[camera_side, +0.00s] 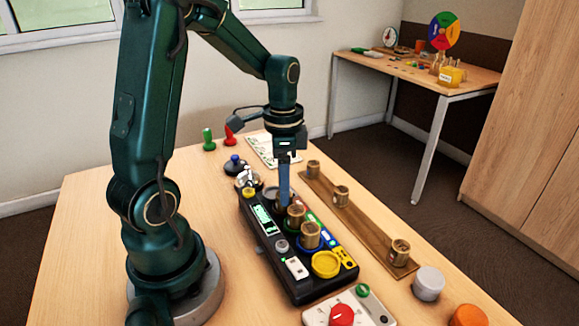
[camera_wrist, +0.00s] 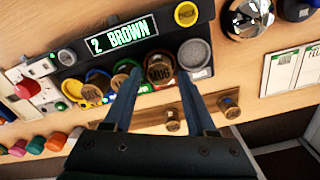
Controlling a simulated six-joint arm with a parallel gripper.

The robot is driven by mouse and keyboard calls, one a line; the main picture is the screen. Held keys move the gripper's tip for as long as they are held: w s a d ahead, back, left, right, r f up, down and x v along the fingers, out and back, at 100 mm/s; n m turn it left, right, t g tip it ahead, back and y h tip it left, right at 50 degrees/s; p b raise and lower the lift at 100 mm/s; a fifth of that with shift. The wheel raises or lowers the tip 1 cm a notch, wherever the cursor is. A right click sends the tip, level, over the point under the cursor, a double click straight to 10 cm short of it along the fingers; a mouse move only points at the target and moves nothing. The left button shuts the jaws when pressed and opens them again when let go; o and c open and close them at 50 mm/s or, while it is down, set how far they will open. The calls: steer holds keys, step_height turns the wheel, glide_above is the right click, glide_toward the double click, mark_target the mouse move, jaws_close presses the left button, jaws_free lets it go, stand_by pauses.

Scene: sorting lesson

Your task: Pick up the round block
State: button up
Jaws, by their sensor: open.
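Several brown round blocks are in view. In the side view, one block (camera_side: 296,215) and another block (camera_side: 310,236) stand in the dishes of a black console (camera_side: 300,289). In the wrist view, a larger-looking brown block (camera_wrist: 160,67) with lettering on top lies between the fingertips of my gripper (camera_wrist: 157,76). Contact with the fingers cannot be made out. In the side view, my gripper (camera_side: 284,200) points down at the console, and its fingers mostly hide that block. My gripper is open.
A wooden strip (camera_side: 369,235) beside the console bears more brown blocks. The console display (camera_wrist: 124,36) reads "2 BROWN". A yellow dish (camera_side: 326,264) and a grey dish (camera_wrist: 195,54) flank the blocks. A panel with a red knob (camera_side: 342,315) is in front.

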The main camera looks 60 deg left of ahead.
steer(key=shift+f, duration=1.3)
jaws_close()
